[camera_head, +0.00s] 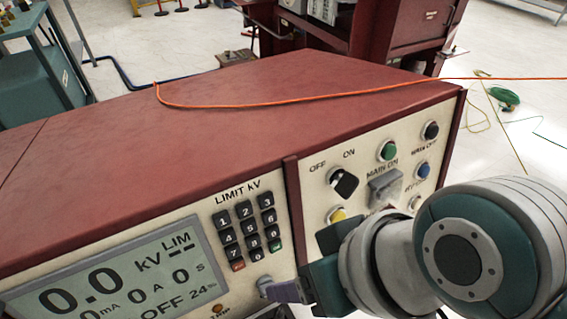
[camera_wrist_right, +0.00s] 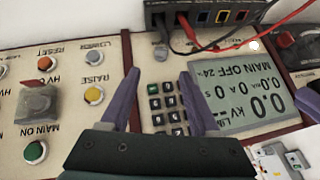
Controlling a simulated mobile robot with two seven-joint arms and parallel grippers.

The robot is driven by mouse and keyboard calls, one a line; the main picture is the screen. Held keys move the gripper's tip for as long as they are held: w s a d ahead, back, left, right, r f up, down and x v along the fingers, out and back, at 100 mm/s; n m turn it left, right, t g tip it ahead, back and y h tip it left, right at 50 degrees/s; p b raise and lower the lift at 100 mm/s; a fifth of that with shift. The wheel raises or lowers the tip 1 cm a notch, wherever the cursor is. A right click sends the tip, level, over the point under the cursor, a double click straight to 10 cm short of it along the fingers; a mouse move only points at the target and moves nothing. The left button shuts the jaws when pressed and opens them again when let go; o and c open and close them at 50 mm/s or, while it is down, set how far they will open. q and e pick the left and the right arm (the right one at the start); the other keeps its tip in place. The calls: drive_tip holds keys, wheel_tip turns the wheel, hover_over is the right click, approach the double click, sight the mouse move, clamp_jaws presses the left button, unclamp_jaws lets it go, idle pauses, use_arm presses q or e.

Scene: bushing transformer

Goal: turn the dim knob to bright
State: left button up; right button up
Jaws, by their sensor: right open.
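The right wrist view shows the control panel upside down. A small grey knob (camera_wrist_right: 161,53) sits there beyond the black keypad (camera_wrist_right: 166,104), between the lines of my right gripper's two purple fingers; its label is not legible, so I cannot tell whether it is the dim knob. My right gripper (camera_wrist_right: 160,75) is open and empty, with its fingers spread over the panel near the keypad. In the head view one purple finger (camera_head: 286,291) shows below the keypad (camera_head: 246,232), and my arm hides the lower panel.
A display (camera_head: 120,272) reading 0.0 kV lies left of the keypad. A black OFF/ON switch (camera_head: 344,183) and several coloured buttons are on the right panel. An orange cable (camera_head: 300,101) crosses the red console top (camera_head: 230,125). A black socket box (camera_wrist_right: 205,14) has red and black leads.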

sight(264, 281)
drive_tip(key=b+x, duration=0.4)
drive_tip(key=x, duration=0.6)
drive_tip(key=shift+a, duration=0.15)
drive_tip(key=c, duration=0.4)
clamp_jaws()
